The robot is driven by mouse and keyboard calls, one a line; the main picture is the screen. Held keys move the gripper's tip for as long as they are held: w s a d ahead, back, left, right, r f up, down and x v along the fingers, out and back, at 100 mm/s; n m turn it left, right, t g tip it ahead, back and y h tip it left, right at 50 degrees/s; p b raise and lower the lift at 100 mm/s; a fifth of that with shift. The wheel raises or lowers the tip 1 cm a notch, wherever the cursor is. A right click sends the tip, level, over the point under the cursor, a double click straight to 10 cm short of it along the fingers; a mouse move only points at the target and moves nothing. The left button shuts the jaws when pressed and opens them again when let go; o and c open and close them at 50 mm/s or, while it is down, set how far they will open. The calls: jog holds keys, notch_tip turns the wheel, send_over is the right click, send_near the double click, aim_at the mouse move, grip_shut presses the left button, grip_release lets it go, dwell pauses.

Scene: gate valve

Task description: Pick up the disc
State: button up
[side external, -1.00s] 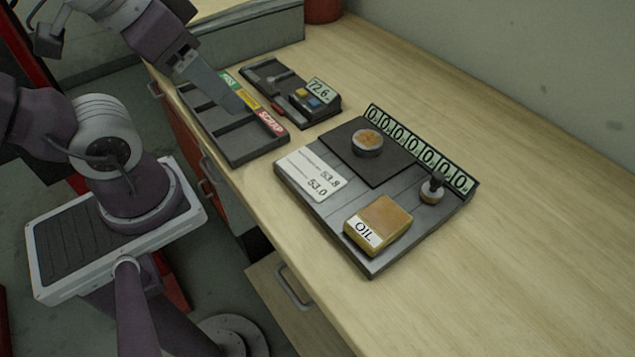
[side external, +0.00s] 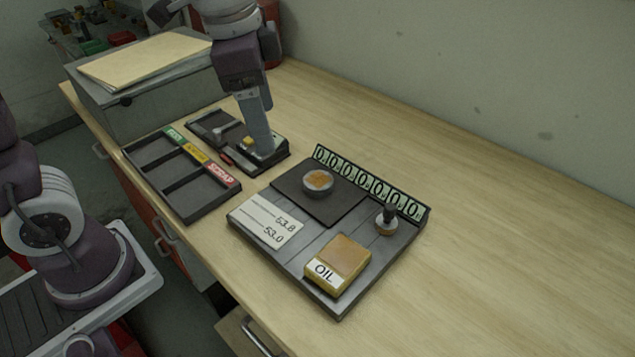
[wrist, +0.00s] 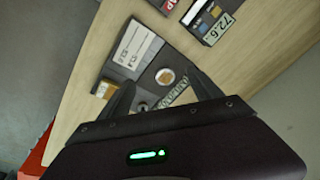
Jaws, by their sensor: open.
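The disc (side external: 318,181), a small round grey piece with an orange-brown top, lies on the dark square pad of the grey work board (side external: 240,229). It also shows in the wrist view (wrist: 165,77), between and beyond my fingers. My gripper (side external: 262,147) is left of the disc and apart from it, in front of the device with the 72.6 display in the side view. My gripper (wrist: 162,82) shows two spread fingers with nothing between them in the wrist view.
The board also carries a yellow OIL block (side external: 338,263), a black-knobbed stamp-like piece (side external: 387,220), a white 53.8/53.0 card (side external: 266,221) and a raised row of number plates (side external: 370,183). A three-slot tray (side external: 181,175) stands left. Bare bench lies right.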

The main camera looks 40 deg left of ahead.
aim_at(318, 180)
jog(key=w+d+f+m, duration=0.1)
jog(key=w+f, duration=0.1)
jog(key=w+d+f+m+g, duration=0.1)
jog(key=w+f, duration=0.1)
jog(key=w+d+f+m+g, duration=0.1)
jog(key=w+f+m, duration=0.1)
jog(key=w, duration=0.1)
jog(key=shift+d+f, duration=0.2)
jog(key=f, duration=0.7)
jog(key=shift+w+d+f, duration=0.1)
jog(key=shift+w+f, duration=0.1)
jog(key=shift+f, duration=0.05)
grip_shut()
